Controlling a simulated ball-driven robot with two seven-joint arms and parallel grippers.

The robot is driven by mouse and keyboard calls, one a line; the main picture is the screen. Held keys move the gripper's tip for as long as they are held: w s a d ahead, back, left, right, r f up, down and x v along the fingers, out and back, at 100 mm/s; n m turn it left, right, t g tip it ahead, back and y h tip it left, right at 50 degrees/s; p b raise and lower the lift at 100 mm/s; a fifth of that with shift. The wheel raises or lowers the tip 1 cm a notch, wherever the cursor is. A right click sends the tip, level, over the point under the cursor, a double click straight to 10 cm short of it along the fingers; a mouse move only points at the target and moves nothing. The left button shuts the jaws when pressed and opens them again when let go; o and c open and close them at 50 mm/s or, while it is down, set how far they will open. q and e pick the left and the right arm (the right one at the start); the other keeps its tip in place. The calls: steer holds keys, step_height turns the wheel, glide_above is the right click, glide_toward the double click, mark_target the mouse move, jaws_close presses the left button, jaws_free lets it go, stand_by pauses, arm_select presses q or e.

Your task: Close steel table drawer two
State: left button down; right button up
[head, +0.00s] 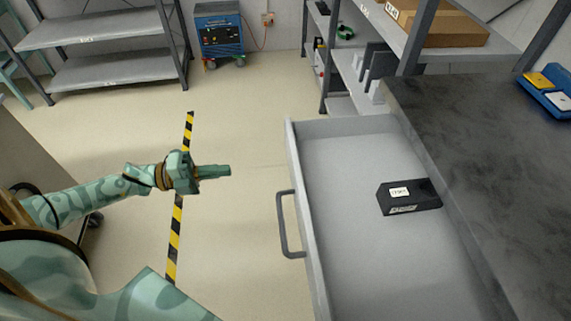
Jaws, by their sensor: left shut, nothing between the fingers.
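A grey drawer (340,240) stands pulled out from under the dark-topped steel table (500,180) on the right. Its bar handle (283,224) is on the front face, towards the left. A black labelled box (408,197) lies inside the drawer. My left gripper (229,170) is shut and empty, pointing right. It is over the open floor to the left of the drawer front and apart from the handle. My right gripper is not in view. The drawer's near end runs out of the picture.
A blue tool cabinet (219,36) stands at the back wall beside a grey shelf rack (100,68). Another rack (349,66) stands behind the table, with a cardboard box (440,28) on it. A blue tray (549,92) lies on the tabletop.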

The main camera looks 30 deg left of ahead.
arm_select(q)
steer(key=b, duration=0.2)
glide_toward(290, 164)
steer(key=x, duration=0.5)
steer(key=shift+w+d+f, duration=0.1)
steer(key=shift+w+f, duration=0.2)
steer(key=shift+w+d, duration=0.4)
steer(key=shift+d, duration=0.05)
steer(key=shift+d+r, duration=0.1)
